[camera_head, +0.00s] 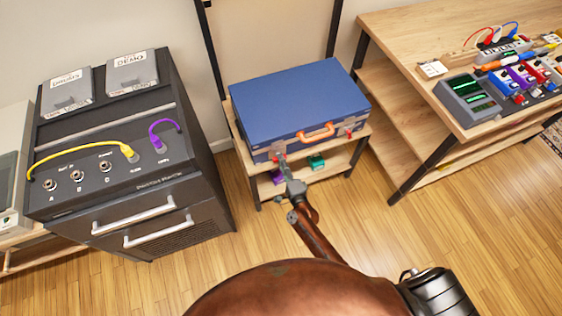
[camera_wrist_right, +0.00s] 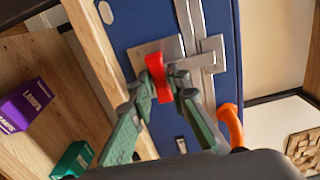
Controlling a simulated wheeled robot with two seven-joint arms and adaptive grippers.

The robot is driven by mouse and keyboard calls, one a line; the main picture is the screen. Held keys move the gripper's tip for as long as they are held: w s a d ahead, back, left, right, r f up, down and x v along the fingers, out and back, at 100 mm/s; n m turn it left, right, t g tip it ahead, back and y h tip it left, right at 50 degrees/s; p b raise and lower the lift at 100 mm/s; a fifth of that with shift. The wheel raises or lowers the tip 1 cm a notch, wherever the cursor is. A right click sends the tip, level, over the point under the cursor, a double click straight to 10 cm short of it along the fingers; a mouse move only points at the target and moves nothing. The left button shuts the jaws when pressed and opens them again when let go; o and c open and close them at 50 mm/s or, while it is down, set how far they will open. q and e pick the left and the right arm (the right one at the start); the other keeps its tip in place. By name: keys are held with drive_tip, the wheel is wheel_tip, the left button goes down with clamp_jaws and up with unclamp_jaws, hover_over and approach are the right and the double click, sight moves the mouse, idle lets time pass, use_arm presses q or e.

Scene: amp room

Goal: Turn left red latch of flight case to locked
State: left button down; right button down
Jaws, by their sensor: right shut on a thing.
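The blue flight case (camera_head: 300,98) lies closed on a small wooden stand, its orange handle (camera_head: 316,132) facing me. Its left red latch (camera_wrist_right: 158,77) shows in the right wrist view on a metal plate (camera_wrist_right: 150,50). My right gripper (camera_wrist_right: 160,90) is shut on this latch, one finger on each side. In the head view my right gripper (camera_head: 282,162) reaches the left front of the case, mostly covering the left latch. The right red latch (camera_head: 349,133) shows right of the handle. My left gripper is not in view.
A purple box (camera_wrist_right: 25,105) and a green box (camera_wrist_right: 72,160) sit on the shelf below the case. A dark rack unit (camera_head: 110,170) stands left. A wooden bench (camera_head: 480,110) with pedals stands right. The floor in front is clear.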

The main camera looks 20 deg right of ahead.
drive_tip(key=shift+f, duration=0.1)
drive_tip(key=c, duration=1.8)
unclamp_jaws()
drive_tip(key=s, duration=1.2)
drive_tip(key=shift+d, duration=0.2)
